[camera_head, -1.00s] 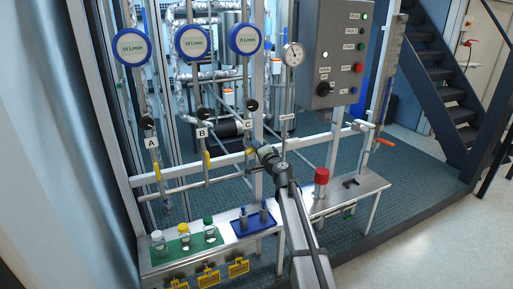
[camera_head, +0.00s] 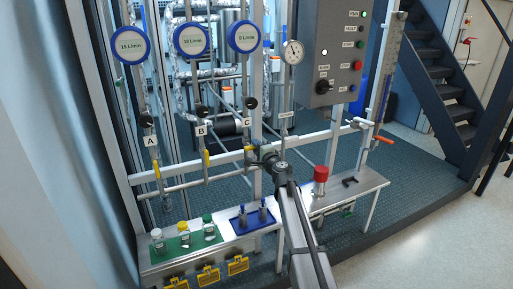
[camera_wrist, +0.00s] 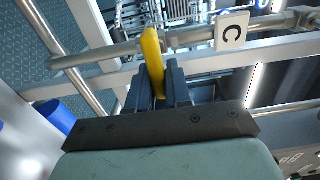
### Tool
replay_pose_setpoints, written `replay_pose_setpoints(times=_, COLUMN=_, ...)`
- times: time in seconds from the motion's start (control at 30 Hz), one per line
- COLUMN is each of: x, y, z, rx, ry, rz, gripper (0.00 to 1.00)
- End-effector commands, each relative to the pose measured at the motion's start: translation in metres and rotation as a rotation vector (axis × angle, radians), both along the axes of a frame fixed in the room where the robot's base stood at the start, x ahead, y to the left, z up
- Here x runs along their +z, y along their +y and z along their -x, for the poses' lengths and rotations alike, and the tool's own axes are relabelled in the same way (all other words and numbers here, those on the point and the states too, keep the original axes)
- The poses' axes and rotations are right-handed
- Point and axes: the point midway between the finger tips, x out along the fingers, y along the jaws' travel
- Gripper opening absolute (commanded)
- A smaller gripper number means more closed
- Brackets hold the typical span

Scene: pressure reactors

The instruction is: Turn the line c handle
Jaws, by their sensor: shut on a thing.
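The line C handle is a yellow lever; in the wrist view the handle (camera_wrist: 153,58) stands between the fingers of my gripper (camera_wrist: 158,85), which is shut on it. The upper part of the lever sticks out past the fingertips, close to a metal pipe. The C label (camera_wrist: 232,31) is to its right. In the head view my gripper (camera_head: 252,160) is at line C, below the C label (camera_head: 246,123), and my wrist mostly hides the handle. The round line C display (camera_head: 243,37) reads 0 L/min.
Yellow handles of line A (camera_head: 157,169) and line B (camera_head: 206,159) are to the left. Below is a metal bench with bottles on a green mat (camera_head: 175,246), a blue tray (camera_head: 238,228) and a red-capped item (camera_head: 321,174). A grey control box (camera_head: 327,60) is at upper right.

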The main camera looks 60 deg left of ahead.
Motion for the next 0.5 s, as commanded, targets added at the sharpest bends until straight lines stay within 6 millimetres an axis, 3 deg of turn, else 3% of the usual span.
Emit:
replay_pose_setpoints(times=0.13, x=-0.0003, y=-0.0004, z=-0.0006, rx=-0.002, ry=0.003, rz=0.000, gripper=0.00)
replay_pose_setpoints(times=0.17, x=-0.0003, y=-0.0004, z=-0.0006, rx=-0.002, ry=0.003, rz=0.000, gripper=0.21)
replay_pose_setpoints(times=0.33, x=-0.0002, y=-0.0003, z=-0.0004, rx=-0.001, ry=0.002, rz=0.000, gripper=0.37)
replay_pose_setpoints(times=0.5, x=-0.0001, y=-0.0002, z=-0.0002, rx=0.000, ry=0.001, rz=0.000, gripper=0.39)
